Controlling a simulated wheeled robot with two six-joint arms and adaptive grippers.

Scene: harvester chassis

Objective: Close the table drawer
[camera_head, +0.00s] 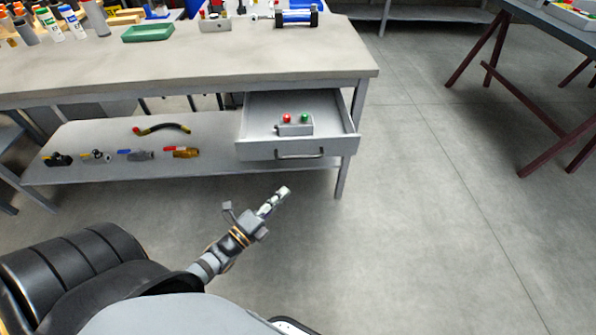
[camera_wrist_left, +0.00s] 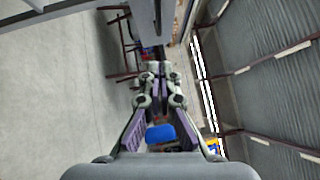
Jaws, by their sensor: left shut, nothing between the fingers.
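The table drawer (camera_head: 255,150) is pulled out from under the right end of the grey workbench (camera_head: 190,65) in the head view. Its front carries a bar handle (camera_head: 300,154). A grey box with a red and a green button (camera_head: 295,127) lies inside the drawer. My left gripper (camera_head: 284,192) is below and in front of the drawer front, apart from it, with its fingers shut and empty. Its fingers also show in the left wrist view (camera_wrist_left: 160,72). My right gripper is in neither view.
A lower shelf (camera_head: 75,140) holds several pipe fittings and valves left of the drawer. A green tray (camera_head: 148,33) and bottles stand on the bench top. A table with dark red legs (camera_head: 480,60) stands at the right. The floor between is clear.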

